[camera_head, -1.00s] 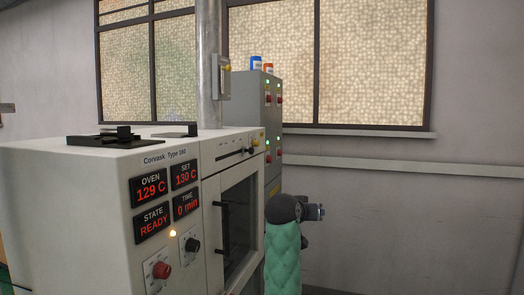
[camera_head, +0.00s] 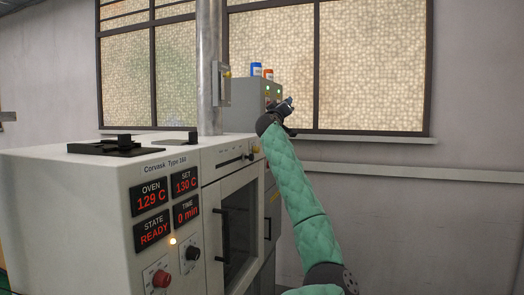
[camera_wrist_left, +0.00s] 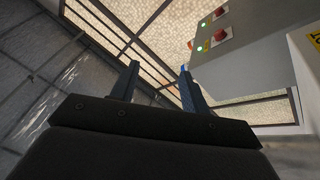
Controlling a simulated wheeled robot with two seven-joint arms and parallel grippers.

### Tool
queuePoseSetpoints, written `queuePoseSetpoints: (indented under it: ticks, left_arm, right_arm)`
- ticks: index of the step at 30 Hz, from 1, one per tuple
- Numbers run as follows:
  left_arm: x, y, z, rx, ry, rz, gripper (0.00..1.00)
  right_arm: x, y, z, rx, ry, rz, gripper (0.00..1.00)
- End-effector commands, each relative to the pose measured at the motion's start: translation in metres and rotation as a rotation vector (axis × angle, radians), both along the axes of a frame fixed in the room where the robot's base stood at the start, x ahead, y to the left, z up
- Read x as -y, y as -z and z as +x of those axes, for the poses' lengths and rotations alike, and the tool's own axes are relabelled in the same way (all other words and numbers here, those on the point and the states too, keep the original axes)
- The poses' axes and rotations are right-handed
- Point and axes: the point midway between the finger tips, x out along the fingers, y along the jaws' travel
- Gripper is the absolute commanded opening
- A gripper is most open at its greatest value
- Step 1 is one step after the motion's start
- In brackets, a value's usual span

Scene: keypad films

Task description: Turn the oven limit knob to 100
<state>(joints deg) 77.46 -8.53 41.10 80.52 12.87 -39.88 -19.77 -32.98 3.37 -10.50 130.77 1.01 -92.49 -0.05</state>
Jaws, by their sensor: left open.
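The oven (camera_head: 75,205), a white cabinet marked Corvask Type 160, fills the left of the head view. A red knob (camera_head: 160,278) and a black knob (camera_head: 192,252) sit low on its front panel; their labels and dial marks are too small to read, so I cannot tell which is the limit knob. My left gripper (camera_head: 288,104) is raised beyond the oven, beside the grey cabinet and apart from both knobs. In the left wrist view my left gripper (camera_wrist_left: 158,80) shows two separated fingers with nothing between them. My right gripper is not in view.
The displays (camera_head: 168,207) read OVEN 129 C, SET 130 C, STATE READY, TIME 0 min. An amber lamp (camera_head: 172,241) glows. The oven door (camera_head: 237,225) has dark handles. A grey cabinet (camera_head: 245,95) with red buttons stands behind; a metal pipe (camera_head: 209,70) rises nearby. Room is free at right.

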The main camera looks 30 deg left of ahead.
Motion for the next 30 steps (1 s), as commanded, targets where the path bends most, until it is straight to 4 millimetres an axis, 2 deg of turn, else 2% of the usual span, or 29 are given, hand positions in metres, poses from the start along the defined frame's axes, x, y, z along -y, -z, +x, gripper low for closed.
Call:
queuePoseSetpoints:
  ticks: [1, 4, 7, 11, 15, 20, 26, 30]
  left_arm:
    - [-0.006, -0.01, 0.012, 0.038, -0.027, -0.023, 0.46]
    - [-0.02, -0.017, 0.032, 0.104, -0.11, -0.06, 0.46]
    - [-0.029, -0.016, 0.05, 0.147, -0.205, -0.096, 0.46]
    - [-0.037, -0.003, 0.068, 0.171, -0.348, -0.137, 0.46]
    - [-0.04, 0.021, 0.081, 0.158, -0.519, -0.173, 0.46]
    - [-0.04, 0.057, 0.086, 0.094, -0.735, -0.202, 0.46]
    - [-0.032, 0.106, 0.076, -0.05, -1.022, -0.219, 0.46]
    - [-0.024, 0.137, 0.057, -0.192, -1.232, -0.219, 0.46]
  right_arm:
    - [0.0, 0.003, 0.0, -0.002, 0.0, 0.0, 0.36]
    - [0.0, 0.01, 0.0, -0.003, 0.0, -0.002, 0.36]
    - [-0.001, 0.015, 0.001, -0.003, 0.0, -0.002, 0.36]
    - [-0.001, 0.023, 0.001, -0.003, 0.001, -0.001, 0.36]
    - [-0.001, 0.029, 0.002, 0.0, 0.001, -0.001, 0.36]
    - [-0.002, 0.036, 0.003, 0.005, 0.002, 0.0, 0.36]
    - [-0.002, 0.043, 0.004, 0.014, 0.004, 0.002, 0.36]
    - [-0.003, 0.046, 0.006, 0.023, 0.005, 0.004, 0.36]
